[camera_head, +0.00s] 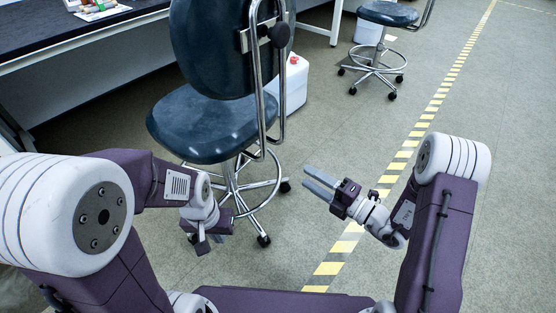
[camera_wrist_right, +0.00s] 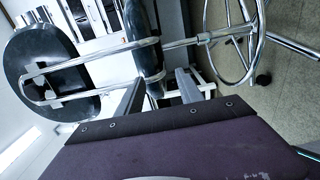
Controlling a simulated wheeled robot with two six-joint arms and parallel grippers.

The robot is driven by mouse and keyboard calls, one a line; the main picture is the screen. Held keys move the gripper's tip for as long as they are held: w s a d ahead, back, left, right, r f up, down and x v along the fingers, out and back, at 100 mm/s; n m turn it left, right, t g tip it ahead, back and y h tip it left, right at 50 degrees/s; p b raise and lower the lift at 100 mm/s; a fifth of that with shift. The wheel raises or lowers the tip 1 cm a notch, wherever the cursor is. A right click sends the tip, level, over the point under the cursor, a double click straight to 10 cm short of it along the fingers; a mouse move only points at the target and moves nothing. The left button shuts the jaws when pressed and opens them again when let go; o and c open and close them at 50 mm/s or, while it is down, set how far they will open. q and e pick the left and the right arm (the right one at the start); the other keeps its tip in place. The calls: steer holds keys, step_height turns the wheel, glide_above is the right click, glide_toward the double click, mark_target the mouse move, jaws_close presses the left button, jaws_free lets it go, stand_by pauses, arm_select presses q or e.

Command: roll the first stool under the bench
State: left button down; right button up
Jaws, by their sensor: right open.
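The first stool, with a dark blue seat (camera_head: 210,128), a tall backrest and chrome tubing, stands upright in front of me on a wheeled base with a foot ring. The bench (camera_head: 85,38) has a black top and lies at the upper left; the stool is beside it, out in the aisle. My right gripper (camera_head: 306,178) is open and empty, right of the chrome back frame, fingers pointing toward the stool. In the right wrist view the stool's seat (camera_wrist_right: 145,40) shows sideways beyond the fingers. My left gripper (camera_head: 205,238) is low in front of the stool base; its finger gap is unclear.
A white jug (camera_head: 294,84) with a red cap stands on the floor behind the stool. A second stool (camera_head: 387,14) stands farther back, near a white bin (camera_head: 367,32). A yellow striped floor line (camera_head: 405,154) runs along the right. The floor right of it is clear.

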steer(key=b, duration=0.2)
glide_toward(272, 155)
steer(key=x, duration=0.2)
steer(key=p+x, duration=0.2)
steer(key=x, duration=0.6)
steer(key=shift+f, duration=0.15)
steer(key=shift+w+a, duration=0.45)
jaws_close()
steer(key=shift+f, duration=0.1)
steer(key=shift+s+f, duration=0.1)
